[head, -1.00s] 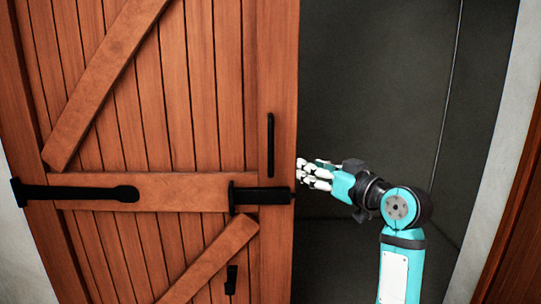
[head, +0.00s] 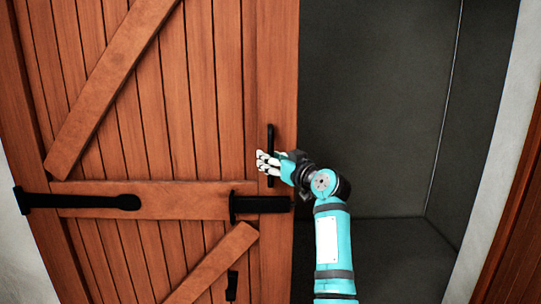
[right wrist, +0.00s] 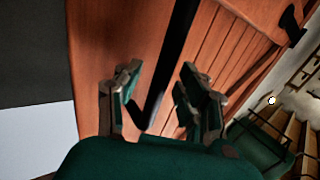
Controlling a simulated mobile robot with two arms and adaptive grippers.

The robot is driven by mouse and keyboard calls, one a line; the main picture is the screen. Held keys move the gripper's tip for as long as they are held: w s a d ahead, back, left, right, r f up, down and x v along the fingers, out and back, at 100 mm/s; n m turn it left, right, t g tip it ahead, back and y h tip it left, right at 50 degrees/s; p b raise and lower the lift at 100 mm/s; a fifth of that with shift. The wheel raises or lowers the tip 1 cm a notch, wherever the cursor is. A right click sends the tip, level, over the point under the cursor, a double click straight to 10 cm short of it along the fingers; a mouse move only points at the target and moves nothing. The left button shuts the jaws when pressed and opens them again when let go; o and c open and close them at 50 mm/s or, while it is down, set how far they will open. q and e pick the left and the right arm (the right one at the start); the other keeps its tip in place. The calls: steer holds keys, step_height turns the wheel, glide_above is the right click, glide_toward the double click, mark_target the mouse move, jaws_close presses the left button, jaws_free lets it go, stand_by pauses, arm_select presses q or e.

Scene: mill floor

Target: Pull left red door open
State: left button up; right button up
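The left red door (head: 185,120) is reddish-brown planked wood and fills the left of the head view. Its upright black handle (head: 270,137) is near its right edge. My right gripper (head: 264,162) is at the lower part of this handle. In the right wrist view, the two fingers (right wrist: 160,98) are apart, and the handle (right wrist: 178,50) shows between them. They do not look closed on it. Part of the handle is hidden by the gripper in the head view. My left gripper is in neither view.
A black sliding bolt (head: 262,204) and a long black hinge strap (head: 80,201) are on the door below the handle. Right of the door is a dark grey opening (head: 375,100). Another reddish wooden surface (head: 515,245) shows at the far right.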

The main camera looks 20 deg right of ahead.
steer(key=shift+w+a, duration=0.1)
steer(key=shift+w, duration=0.2)
steer(key=shift+c, duration=0.4)
jaws_close()
